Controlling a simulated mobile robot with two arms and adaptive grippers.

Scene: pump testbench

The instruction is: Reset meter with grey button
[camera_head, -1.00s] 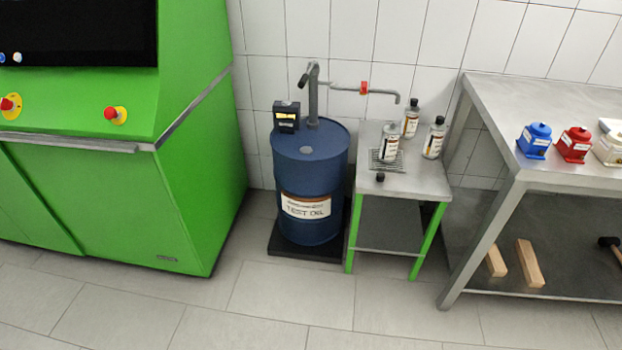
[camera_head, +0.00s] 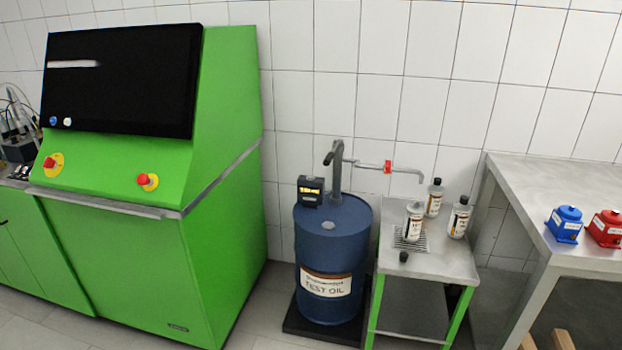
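A thin spout with a red valve (camera_head: 388,167) runs right from the pump over the small steel table. Neither of my grippers shows in this view.
A green test bench (camera_head: 120,270) with a black screen and red stop buttons stands left of the drum. A small table (camera_head: 440,266) with several bottles stands right of it. A larger steel table (camera_head: 540,190) holds blue and red units. Some floor is clear in front.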

